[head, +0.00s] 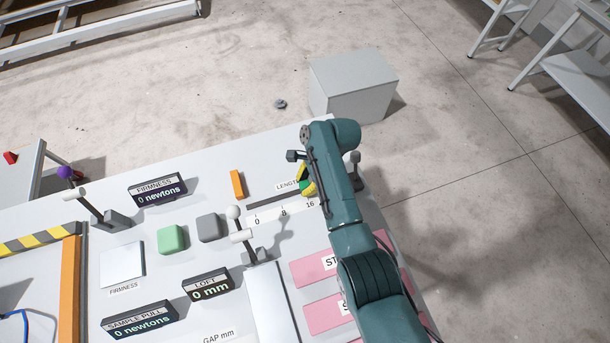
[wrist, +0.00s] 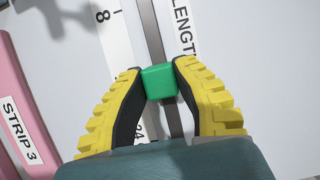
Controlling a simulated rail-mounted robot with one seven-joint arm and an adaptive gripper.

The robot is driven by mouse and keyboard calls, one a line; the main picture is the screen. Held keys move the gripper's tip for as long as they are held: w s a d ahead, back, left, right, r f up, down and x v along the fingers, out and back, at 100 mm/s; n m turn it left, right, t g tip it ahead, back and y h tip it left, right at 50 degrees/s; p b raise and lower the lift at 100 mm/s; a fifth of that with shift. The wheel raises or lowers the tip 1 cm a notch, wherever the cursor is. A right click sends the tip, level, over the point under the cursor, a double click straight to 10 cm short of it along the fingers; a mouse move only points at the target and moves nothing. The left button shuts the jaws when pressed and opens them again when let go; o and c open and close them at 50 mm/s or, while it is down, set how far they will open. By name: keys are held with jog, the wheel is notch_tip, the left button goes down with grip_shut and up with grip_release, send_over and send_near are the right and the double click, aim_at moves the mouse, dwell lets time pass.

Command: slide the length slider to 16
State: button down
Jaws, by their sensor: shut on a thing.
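The length slider's green knob (wrist: 159,82) sits on its dark track (wrist: 153,40) in the wrist view. My gripper (wrist: 159,85), with yellow ribbed fingers, is shut on it from both sides. The scale strip (wrist: 113,42) runs beside the track, with 8 above the knob and 24 below. My left finger covers the scale between them, so the knob's exact reading cannot be told. In the head view, my gripper (head: 306,182) is at the track's visible right end, near the 16 mark; my arm hides the scale beyond.
A white ball-topped lever (head: 235,228) and a grey button (head: 209,228) stand left of the slider on the panel. An orange block (head: 237,184) lies behind the track's left end. Pink strip pads (head: 318,267) lie in front of it. A grey box (head: 352,85) stands beyond the panel.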

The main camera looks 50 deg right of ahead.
jog(key=c, duration=0.8)
grip_release()
jog(key=shift+a+f, duration=0.1)
jog(key=shift+o, duration=0.2)
jog(key=v, duration=1.2)
